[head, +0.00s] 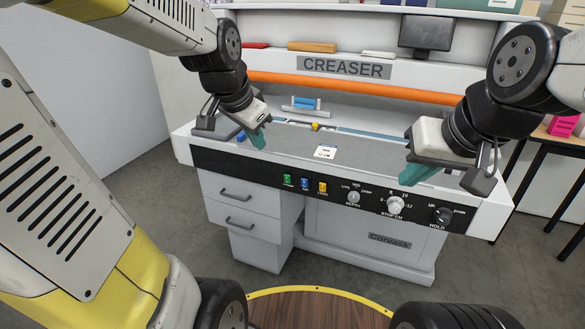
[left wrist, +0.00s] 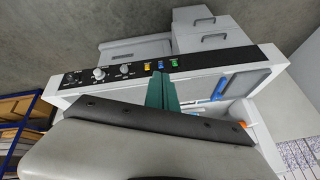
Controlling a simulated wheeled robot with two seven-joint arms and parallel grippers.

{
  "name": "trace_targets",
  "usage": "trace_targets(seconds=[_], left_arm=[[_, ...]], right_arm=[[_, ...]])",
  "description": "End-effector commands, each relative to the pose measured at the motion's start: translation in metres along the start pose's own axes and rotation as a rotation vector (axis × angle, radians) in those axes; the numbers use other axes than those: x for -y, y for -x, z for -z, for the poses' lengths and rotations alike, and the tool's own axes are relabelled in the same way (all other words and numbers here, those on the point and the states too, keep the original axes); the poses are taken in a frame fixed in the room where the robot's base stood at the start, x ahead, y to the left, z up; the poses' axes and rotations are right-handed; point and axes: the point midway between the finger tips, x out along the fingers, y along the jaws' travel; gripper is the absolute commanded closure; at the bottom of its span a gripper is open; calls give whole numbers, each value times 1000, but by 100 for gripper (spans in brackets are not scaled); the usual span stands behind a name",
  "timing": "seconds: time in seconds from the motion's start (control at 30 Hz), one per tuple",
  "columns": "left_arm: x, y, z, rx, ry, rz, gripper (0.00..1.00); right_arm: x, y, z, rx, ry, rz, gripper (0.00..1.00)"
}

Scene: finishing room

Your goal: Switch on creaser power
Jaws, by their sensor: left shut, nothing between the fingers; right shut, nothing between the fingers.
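The creaser (head: 345,68) is a white desk-like machine with a black control strip (head: 330,190) along its front. On the strip, a green switch (head: 287,179), a blue switch (head: 305,183) and a yellow switch (head: 323,187) sit left of three knobs. The green switch also shows in the left wrist view (left wrist: 174,62). The switch labels are too small to read surely. My left gripper (head: 257,139) is shut and empty, above the machine's bed, up and left of the switches. My right gripper (head: 413,176) is shut and empty, above the strip's right part.
The depth knob (head: 353,198), stop knob (head: 395,206) and hold knob (head: 443,215) are on the strip's right. A small card (head: 326,152) and a yellow knob (head: 315,126) are on the bed. Drawers (head: 240,205) stand below left. A dark table (head: 550,150) stands at right.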

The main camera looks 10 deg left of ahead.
Motion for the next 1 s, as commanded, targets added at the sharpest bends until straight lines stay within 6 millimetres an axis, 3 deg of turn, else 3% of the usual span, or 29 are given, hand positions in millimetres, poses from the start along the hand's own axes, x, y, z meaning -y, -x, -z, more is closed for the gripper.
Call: trace_targets(seconds=[0.3,0.7,0.83,1.0], left_arm=[[48,-107,37,41,-469,-11,100],[78,-259,44,37,-1015,-56,100],[79,-290,42,28,-1125,-64,100],[79,-309,39,22,-1190,-68,100]], right_arm=[[0,0,0,0,0,0,100],[0,0,0,0,0,0,100],[0,0,0,0,0,0,100],[0,0,0,0,0,0,100]])
